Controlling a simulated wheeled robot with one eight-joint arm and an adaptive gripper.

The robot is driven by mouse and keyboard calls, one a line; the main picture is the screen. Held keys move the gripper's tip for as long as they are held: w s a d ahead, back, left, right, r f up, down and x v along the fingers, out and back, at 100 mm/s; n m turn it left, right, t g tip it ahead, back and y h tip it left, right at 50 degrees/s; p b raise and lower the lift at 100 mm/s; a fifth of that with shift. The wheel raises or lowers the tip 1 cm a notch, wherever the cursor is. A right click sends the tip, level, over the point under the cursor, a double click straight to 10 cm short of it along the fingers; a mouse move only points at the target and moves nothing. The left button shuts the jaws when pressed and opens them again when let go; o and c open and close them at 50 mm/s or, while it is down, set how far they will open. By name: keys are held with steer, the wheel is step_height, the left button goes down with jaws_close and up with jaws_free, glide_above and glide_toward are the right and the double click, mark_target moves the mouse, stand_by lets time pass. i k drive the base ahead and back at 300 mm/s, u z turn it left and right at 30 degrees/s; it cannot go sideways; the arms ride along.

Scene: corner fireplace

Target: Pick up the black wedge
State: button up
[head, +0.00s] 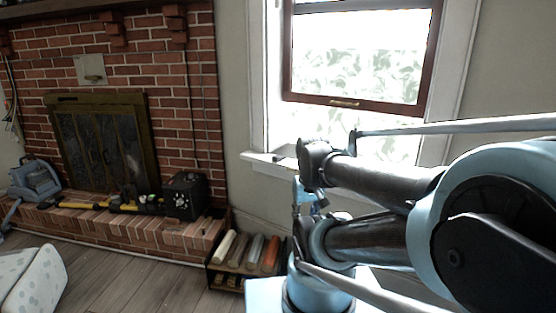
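A small dark piece (278,158) lies on the white window sill, close to its left end. It may be the black wedge, but it is too small for its shape to be clear. My arm fills the right side of the head view and crosses in front of the window and sill. Its dark links reach to just right of the small dark piece, with a visible gap in the picture. I cannot make out my gripper's fingers; they are hidden or out of the picture.
The window sill (257,160) is partly covered by my arm. A low rack (213,270) with several rolls stands below. At left are a brick fireplace (185,90), a black box (185,196) on its hearth and a blue-grey item (35,180).

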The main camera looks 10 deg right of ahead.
mark_target(276, 159)
steer(key=i, duration=0.85)
